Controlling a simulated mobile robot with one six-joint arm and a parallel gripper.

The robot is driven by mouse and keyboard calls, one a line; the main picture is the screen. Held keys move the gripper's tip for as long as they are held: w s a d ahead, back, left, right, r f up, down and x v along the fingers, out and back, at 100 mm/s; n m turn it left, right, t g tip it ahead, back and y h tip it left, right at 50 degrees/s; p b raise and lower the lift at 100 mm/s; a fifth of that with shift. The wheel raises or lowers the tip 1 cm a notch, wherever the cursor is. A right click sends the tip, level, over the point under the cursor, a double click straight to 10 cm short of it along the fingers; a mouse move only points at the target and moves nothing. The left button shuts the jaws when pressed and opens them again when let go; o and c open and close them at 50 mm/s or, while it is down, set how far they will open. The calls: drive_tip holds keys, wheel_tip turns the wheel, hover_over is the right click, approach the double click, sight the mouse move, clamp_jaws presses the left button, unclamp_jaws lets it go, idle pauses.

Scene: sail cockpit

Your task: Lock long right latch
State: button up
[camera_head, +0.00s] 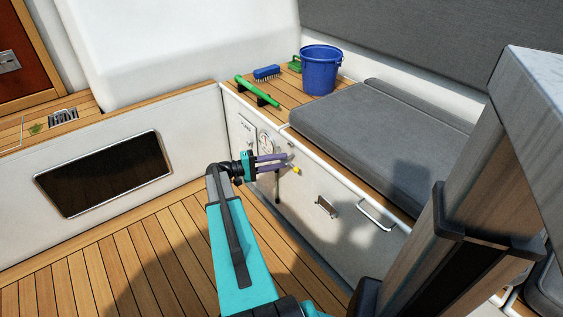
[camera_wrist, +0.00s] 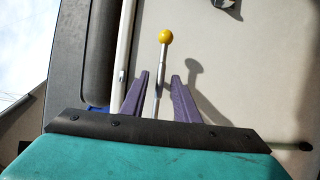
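A thin metal lever (camera_wrist: 160,66) with a yellow ball knob (camera_wrist: 166,36) shows in the wrist view. I take it for the long latch. In the head view the yellow knob (camera_head: 296,170) is just beyond my fingertips, in front of the white locker wall. My gripper (camera_head: 285,162) points right along that wall. In the wrist view its two purple fingers (camera_wrist: 160,78) stand apart, and the lever runs between them with a gap on both sides. The lever's lower end is hidden behind my gripper body.
The white locker front also carries a small metal catch (camera_head: 325,206) and a rail handle (camera_head: 375,214). On top are a grey cushion (camera_head: 350,125), a blue bucket (camera_head: 321,70), a brush (camera_head: 266,72) and a green tool (camera_head: 257,92). The wooden floor (camera_head: 130,255) is clear.

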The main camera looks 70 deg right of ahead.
drive_tip(key=shift+c, duration=0.3)
clamp_jaws()
drive_tip(key=shift+s+d, duration=0.1)
drive_tip(key=shift+s, duration=0.05)
